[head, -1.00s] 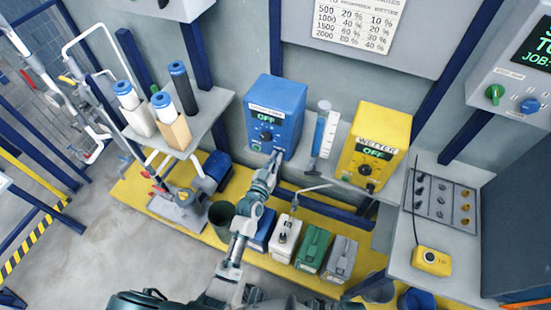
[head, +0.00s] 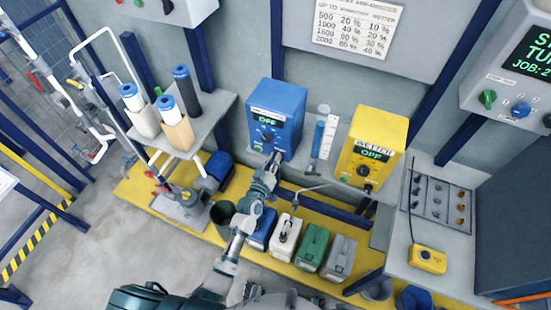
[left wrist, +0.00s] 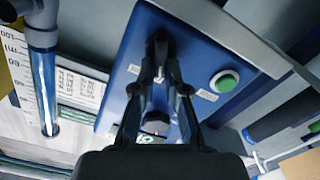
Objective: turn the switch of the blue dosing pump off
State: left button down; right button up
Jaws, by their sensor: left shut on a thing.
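The blue dosing pump (head: 290,112) stands on the shelf against the wall. Its small green-lit display (head: 267,121) appears to read OFF, with a dark knob below it. My left gripper (head: 275,160) is at the lower front of the pump. In the left wrist view, upside down, the pump's blue face (left wrist: 195,55) fills the middle. My left gripper (left wrist: 160,52) is shut on the dark switch (left wrist: 158,42) there; the fingers hide much of it, so its exact angle is unclear. A green button (left wrist: 225,82) is beside it. My right gripper is not in view.
A yellow pump (head: 378,140) labelled WETTER stands to the right, beyond a measuring cylinder (head: 318,138) with blue liquid. Filter housings (head: 185,90) stand on the left shelf. Several canisters (head: 312,245) stand below on the yellow platform.

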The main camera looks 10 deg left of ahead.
pick_arm(q)
jog(key=shift+a+f+n+p, duration=0.15)
jog(key=shift+n+p, duration=0.15)
jog(key=shift+n, duration=0.8)
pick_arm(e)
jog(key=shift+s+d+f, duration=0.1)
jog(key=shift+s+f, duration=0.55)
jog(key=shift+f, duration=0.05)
pick_arm(q)
jog(key=c, duration=1.2)
grip_release()
jog(key=s+a, duration=0.2)
jog(key=s, duration=0.9)
jog(key=shift+s+a, duration=0.2)
jog(key=shift+s, duration=0.15)
